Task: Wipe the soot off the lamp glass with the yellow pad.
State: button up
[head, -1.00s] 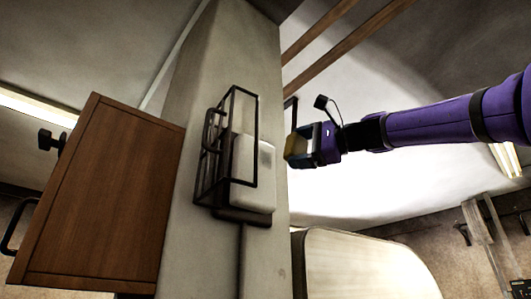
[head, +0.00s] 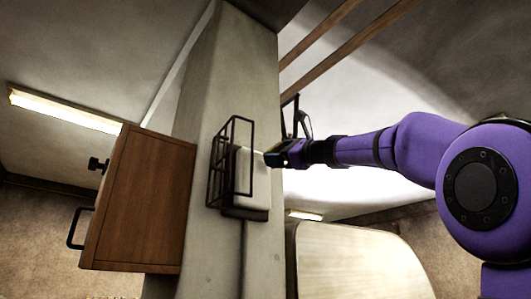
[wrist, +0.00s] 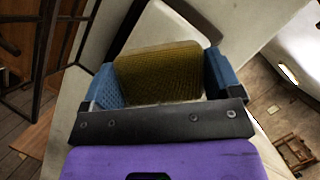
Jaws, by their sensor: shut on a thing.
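The lamp glass (head: 261,180) is a pale, rounded block on the side of a concrete pillar. In the wrist view the pale lamp face (wrist: 180,22) lies just beyond the pad. My gripper (head: 273,157) is at the lamp's right edge in the head view. Its blue fingers are shut on the yellow pad (wrist: 158,72), which faces the lamp. I cannot tell whether the pad touches the glass. No soot shows now; the pad and gripper may hide it.
A black wire guard (head: 232,160) stands out at the lamp's left; its bars (wrist: 48,45) also show in the wrist view. A brown wooden cabinet (head: 140,205) is left of the pillar (head: 240,75). A pale rounded panel (head: 350,262) is below my arm.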

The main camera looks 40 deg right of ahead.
aim_at(255, 162)
jog(key=shift+w+a, duration=0.2)
jog(key=shift+w, duration=2.7)
jog(key=shift+w, duration=0.95)
jog(key=shift+d, duration=0.15)
jog(key=d, duration=0.3)
jog(key=shift+w+d, duration=0.1)
jog(key=shift+d, duration=0.3)
jog(key=shift+a, duration=0.1)
jog(key=shift+a, duration=1.75)
jog(key=shift+a+f, duration=0.1)
jog(key=shift+a, duration=0.1)
